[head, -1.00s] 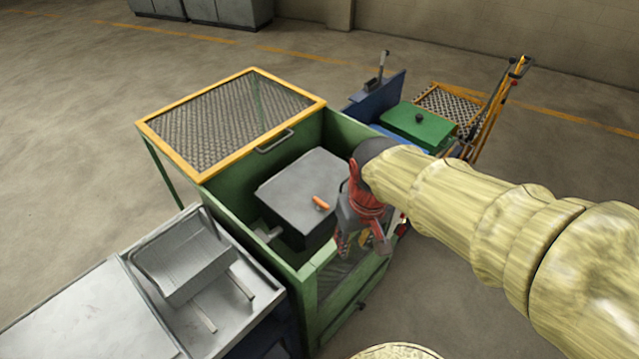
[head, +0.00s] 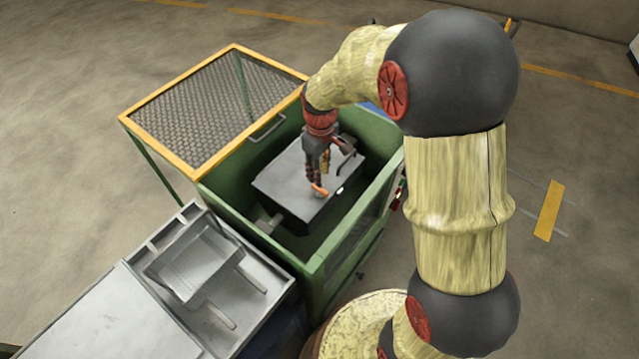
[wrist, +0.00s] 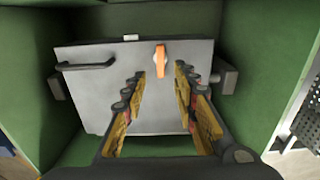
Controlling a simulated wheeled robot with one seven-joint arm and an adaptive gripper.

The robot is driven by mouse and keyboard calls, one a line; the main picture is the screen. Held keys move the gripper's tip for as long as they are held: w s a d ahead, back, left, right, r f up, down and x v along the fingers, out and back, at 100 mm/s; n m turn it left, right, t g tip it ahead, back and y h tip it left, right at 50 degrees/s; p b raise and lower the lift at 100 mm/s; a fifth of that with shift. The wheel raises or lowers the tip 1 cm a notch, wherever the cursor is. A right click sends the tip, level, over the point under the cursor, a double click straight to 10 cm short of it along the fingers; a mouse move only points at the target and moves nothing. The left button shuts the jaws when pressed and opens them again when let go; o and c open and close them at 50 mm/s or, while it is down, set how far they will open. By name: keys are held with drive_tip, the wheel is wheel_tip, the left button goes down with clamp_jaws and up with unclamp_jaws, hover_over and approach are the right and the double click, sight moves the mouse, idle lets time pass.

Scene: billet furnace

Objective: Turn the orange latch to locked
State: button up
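The orange latch (wrist: 160,61) is a short bar on the top of a grey box (wrist: 75,95). In the wrist view it points roughly up and down the picture, near the box's upper edge. In the head view the latch (head: 320,189) shows right at my fingertips. My gripper (wrist: 164,95) is open, its two fingers apart on either side of the latch's line. The latch lies just beyond the fingertips, and I cannot tell whether they touch it. In the head view my gripper (head: 322,178) points down over the box.
The box sits inside a green open-topped cabinet (head: 345,257) with walls close around it. A yellow-framed mesh lid (head: 215,105) stands raised at the left. A black handle (wrist: 85,65) sits on the box. A metal tray (head: 190,265) lies on the bench at lower left.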

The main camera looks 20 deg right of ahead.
sight(320, 190)
wheel_tip(320, 190, down, 7)
drive_tip(key=shift+f+b, duration=0.1)
drive_tip(key=shift+b, duration=0.9)
drive_tip(key=shift+c, duration=0.5)
clamp_jaws()
